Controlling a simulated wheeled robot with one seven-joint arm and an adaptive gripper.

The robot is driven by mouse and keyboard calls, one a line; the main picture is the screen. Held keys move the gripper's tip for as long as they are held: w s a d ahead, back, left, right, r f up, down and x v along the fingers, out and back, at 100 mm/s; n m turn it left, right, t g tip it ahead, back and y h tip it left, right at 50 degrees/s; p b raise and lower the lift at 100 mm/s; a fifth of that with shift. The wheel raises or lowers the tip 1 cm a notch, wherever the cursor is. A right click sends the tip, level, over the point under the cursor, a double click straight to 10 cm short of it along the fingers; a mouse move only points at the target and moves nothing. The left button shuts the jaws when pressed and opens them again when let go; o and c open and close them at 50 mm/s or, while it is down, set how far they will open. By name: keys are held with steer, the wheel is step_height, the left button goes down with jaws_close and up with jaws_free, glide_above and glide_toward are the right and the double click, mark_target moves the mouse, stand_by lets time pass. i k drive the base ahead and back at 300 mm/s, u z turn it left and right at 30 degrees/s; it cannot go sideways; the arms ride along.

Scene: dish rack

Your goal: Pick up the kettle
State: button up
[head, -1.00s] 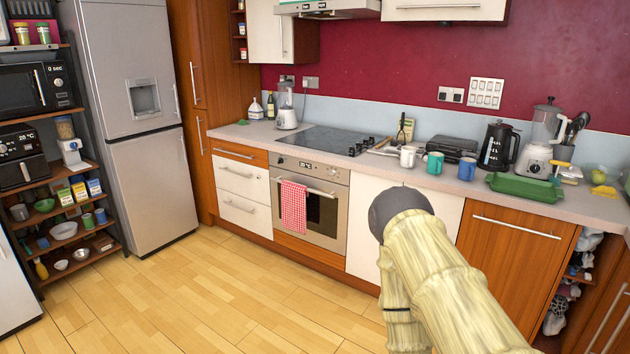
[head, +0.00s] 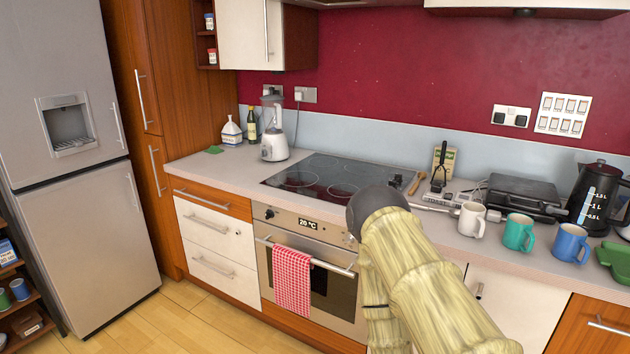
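The black kettle (head: 588,196) stands upright on the counter at the right edge of the head view, with a water-level scale on its side. Its handle is at the right and partly cut off by the frame edge. My arm, in a pale ribbed cover with a dark grey rounded part, reaches up from the bottom in front of the oven. It is well left of the kettle and apart from it. My gripper's fingers do not show.
White (head: 471,219), teal (head: 517,232) and blue (head: 569,243) mugs stand along the counter front, left of and before the kettle. A black appliance (head: 520,194) sits just left of the kettle. The oven (head: 333,290) is below the hob (head: 330,176).

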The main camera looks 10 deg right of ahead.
mark_target(589, 203)
steer(key=i, duration=0.95)
steer(key=z, duration=1.6)
